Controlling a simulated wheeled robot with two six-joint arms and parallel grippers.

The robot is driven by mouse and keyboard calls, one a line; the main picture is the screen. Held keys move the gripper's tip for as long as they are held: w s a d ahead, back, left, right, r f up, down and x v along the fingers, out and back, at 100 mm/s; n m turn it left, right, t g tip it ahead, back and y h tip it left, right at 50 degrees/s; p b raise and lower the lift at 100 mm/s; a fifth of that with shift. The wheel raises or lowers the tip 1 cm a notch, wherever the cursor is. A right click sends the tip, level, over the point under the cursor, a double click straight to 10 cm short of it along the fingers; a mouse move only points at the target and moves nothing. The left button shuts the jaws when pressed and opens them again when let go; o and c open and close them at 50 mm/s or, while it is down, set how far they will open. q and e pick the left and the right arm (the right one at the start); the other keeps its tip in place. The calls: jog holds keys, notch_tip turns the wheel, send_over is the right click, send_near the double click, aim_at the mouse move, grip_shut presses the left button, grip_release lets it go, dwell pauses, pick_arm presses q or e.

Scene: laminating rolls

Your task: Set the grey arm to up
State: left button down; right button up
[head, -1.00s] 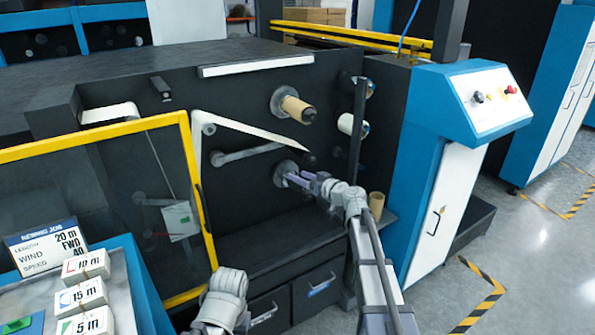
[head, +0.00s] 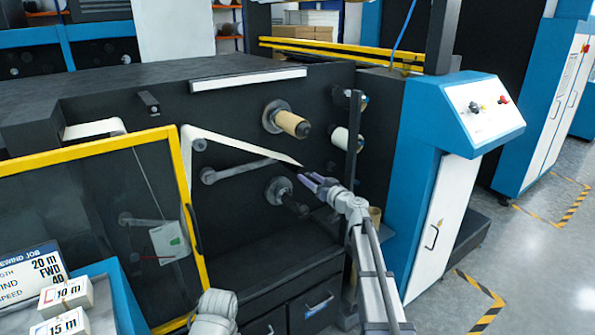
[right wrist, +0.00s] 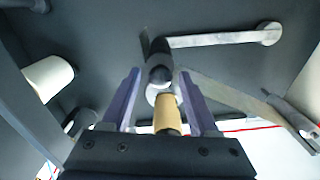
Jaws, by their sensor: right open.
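The grey arm (head: 240,170) is on the black machine face, between the upper spindle with a cardboard core (head: 290,122) and the lower dark spindle (head: 285,195). It runs from a round pivot at left, rising slightly to the right. In the right wrist view the grey arm (right wrist: 215,40) reaches a dark rounded knob (right wrist: 160,62). My right gripper (head: 308,180) is open, just right of the arm's end. In the wrist view its purple fingers stand either side of the knob's line, apart from it. My left gripper is out of view; only part of its arm shows at the bottom.
A white web strip (head: 240,145) slants down above the grey arm. A white roll (head: 340,139) and a dark upright post (head: 352,140) stand right of it. A yellow-framed clear guard (head: 188,210) is at left. The blue control cabinet (head: 430,120) is at right.

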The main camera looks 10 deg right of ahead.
aim_at(302, 172)
jog(key=x, duration=0.7)
jog(key=shift+w+f, duration=0.1)
jog(key=shift+w, duration=0.15)
jog(key=shift+a, duration=0.1)
grip_shut()
dwell(1.0)
